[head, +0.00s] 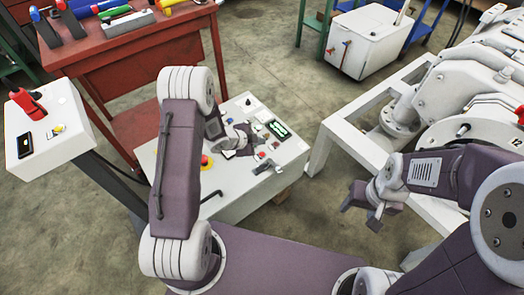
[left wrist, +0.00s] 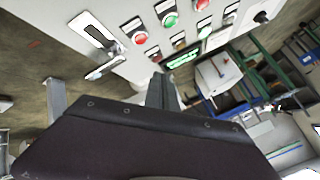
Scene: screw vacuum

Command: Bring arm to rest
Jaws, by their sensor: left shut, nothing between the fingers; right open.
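My left arm rises on the left of the head view and bends over a white control console (head: 225,203). My left gripper (head: 241,141) is over the console's panel, partly hidden by the arm. In the left wrist view, the left gripper (left wrist: 161,92) is shut and empty, pointing toward the panel with its lever switch (left wrist: 99,35), red button (left wrist: 140,38) and green button (left wrist: 170,19). I cannot tell whether it touches the panel. My right gripper (head: 366,206) is open and empty, in the air right of the console.
A white box on a post (head: 45,140) with a red handle stands at the left. A red workbench (head: 125,47) with tools is behind it. A large white machine (head: 455,95) on a white frame (head: 345,140) stands at the right.

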